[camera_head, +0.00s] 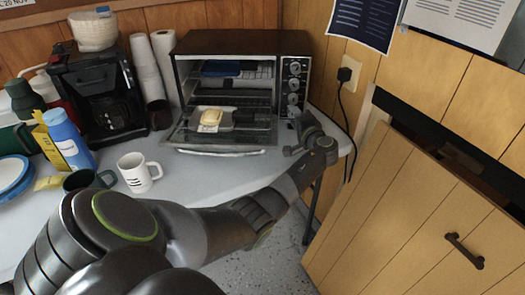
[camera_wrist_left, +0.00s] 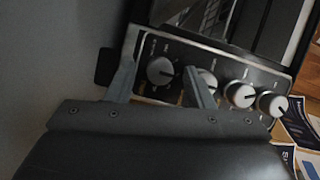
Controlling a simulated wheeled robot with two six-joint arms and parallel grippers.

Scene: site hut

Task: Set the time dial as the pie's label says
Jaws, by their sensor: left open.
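A toaster oven (camera_head: 240,42) stands on the table with its glass door (camera_head: 215,143) folded down. A small pale-yellow item (camera_head: 211,117), perhaps the pie, sits at the oven's mouth; I cannot read any label on it. Several knobs run down the oven's right-hand panel (camera_head: 293,84). My left gripper (camera_head: 304,127) is open in front of the lower end of that panel. In the left wrist view its fingers (camera_wrist_left: 160,86) stand on either side of the end knob (camera_wrist_left: 161,71); whether they touch it I cannot tell. The dial markings are too blurred to read.
A coffee maker (camera_head: 103,90), a white mug (camera_head: 138,173), a blue bottle (camera_head: 68,138) and paper rolls (camera_head: 166,65) stand left of the oven. A plug and cord (camera_head: 346,76) hang on the wall at right. A wooden panel with a handle (camera_head: 464,250) fills the lower right.

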